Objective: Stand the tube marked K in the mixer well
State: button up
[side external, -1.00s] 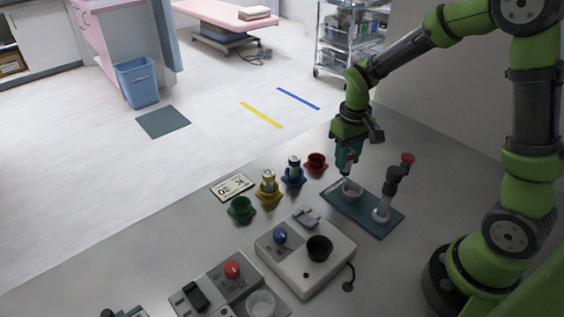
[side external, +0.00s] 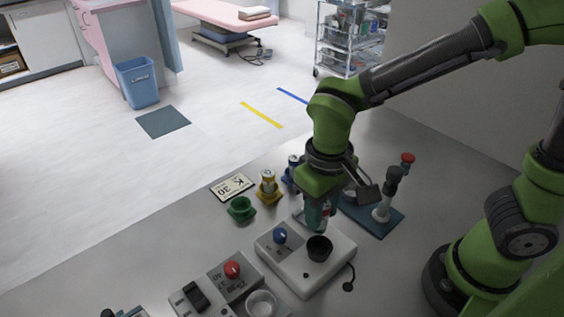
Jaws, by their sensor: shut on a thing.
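My gripper (side external: 319,222) points down above the white device that has a black round well (side external: 319,248) and a blue knob (side external: 280,236). It is shut on a tube, mostly hidden between the fingers; its letter cannot be read. The fingertips are just above and behind the black well, and the well looks empty. A card (side external: 233,187) reading "K 30" lies at the back left of the table.
A yellow holder (side external: 268,193) and a partly hidden blue holder (side external: 288,178) each hold a tube; the green holder (side external: 241,209) looks empty. A teal base with a post (side external: 382,207) stands right. A red-knobbed device (side external: 232,270) is front left.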

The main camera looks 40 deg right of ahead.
aim_at(322, 232)
jog(key=shift+s+a+r+m, duration=0.1)
jog(key=shift+s+r+m, duration=0.2)
jog(key=shift+m, duration=0.5)
jog(key=shift+s+f+m, duration=0.1)
jog(key=shift+f+m, duration=0.2)
jog(key=shift+f, duration=2.75)
jog(key=shift+f, duration=0.55)
jog(key=o, duration=0.7)
jog(key=shift+o, duration=0.2)
jog(key=shift+r, duration=5.5)
